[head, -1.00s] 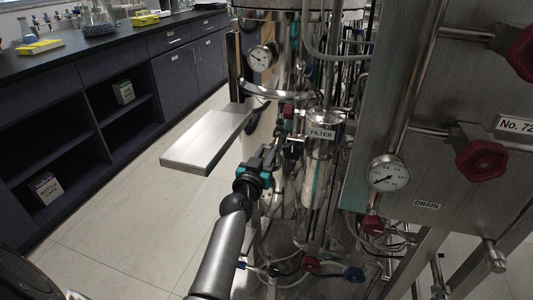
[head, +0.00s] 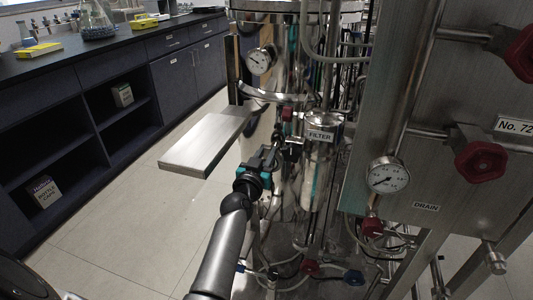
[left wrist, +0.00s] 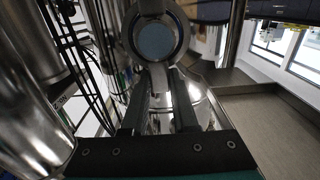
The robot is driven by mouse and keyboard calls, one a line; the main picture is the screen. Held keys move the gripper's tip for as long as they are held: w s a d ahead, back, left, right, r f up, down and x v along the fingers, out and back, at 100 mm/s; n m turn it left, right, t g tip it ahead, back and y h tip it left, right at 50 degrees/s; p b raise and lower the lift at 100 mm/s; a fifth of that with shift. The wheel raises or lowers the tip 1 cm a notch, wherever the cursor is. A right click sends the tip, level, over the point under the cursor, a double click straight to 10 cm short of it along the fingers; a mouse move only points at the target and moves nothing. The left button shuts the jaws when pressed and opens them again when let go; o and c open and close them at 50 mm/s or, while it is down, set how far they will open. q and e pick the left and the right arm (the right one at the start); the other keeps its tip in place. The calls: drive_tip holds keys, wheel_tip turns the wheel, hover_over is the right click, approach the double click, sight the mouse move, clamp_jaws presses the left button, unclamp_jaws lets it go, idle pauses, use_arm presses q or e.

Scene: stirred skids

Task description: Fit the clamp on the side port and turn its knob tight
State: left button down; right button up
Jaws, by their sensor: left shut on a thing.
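My left gripper (head: 271,155) reaches in from below toward the steel vessel (head: 262,125). In the left wrist view its two dark fingers (left wrist: 160,88) are closed on the lower part of a metal ring, which I take for the clamp (left wrist: 131,38). The ring surrounds a round blue-grey face (left wrist: 155,42). I cannot tell whether that face is the side port or a gap seen through the ring. The knob cannot be made out. In the head view the clamp is small and mostly hidden by the gripper. My right gripper is not in view.
The filter housing (head: 320,160) and pipes stand close to the right of the gripper. A steel panel with a gauge (head: 389,175) and red valve knobs (head: 480,161) is further right. A flat steel shelf (head: 207,143) juts out at left. Floor (head: 130,235) is clear at lower left.

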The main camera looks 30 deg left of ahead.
use_arm(q)
drive_tip(key=shift+c, duration=1.4)
unclamp_jaws()
drive_tip(key=shift+s, duration=0.1)
drive_tip(key=shift+p+v, duration=0.75)
drive_tip(key=shift+v, duration=0.55)
drive_tip(key=shift+p+v, duration=1.05)
drive_tip(key=shift+v, duration=1.55)
